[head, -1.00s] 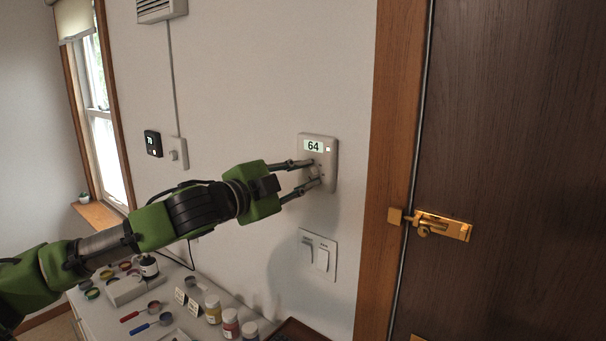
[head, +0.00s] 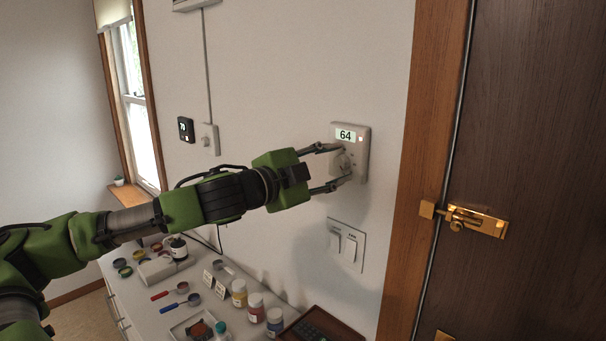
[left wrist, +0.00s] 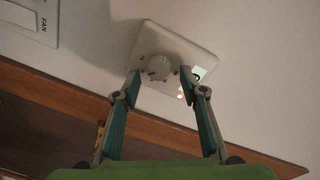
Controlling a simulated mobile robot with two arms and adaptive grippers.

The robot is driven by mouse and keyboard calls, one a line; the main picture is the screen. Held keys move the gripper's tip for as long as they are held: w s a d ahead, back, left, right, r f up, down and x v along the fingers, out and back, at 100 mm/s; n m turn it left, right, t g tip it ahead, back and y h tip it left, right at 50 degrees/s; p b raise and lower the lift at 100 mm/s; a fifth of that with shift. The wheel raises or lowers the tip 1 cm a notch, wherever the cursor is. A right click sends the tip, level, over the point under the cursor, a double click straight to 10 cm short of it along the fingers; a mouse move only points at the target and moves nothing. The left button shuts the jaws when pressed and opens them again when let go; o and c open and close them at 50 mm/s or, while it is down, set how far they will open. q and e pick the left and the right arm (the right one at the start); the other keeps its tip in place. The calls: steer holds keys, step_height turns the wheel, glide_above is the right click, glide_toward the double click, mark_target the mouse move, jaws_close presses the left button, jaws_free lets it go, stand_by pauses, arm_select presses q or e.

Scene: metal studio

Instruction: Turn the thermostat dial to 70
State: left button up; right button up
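The thermostat (head: 364,158) is a pale square unit on the wall. Its display (head: 345,135) reads 64. Its round white dial (left wrist: 158,67) shows clearly in the left wrist view, with a dark mark on its face; in the head view it is partly hidden by my fingers. My left gripper (head: 344,166) is open in front of the thermostat. In the left wrist view its two fingertips (left wrist: 160,76) are at either side of the dial, with visible gaps. My right gripper is not in view.
A light switch plate (head: 346,245) is below the thermostat. A wooden door frame (head: 421,150) and a brass latch (head: 475,221) are to the right. A counter (head: 150,302) with jars and scoops is below my arm. A small black wall unit (head: 186,129) is at left.

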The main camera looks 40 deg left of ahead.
arm_select(q)
steer(key=s+a, duration=0.1)
steer(key=s, duration=1)
steer(key=shift+a, duration=0.35)
steer(key=shift+r, duration=0.1)
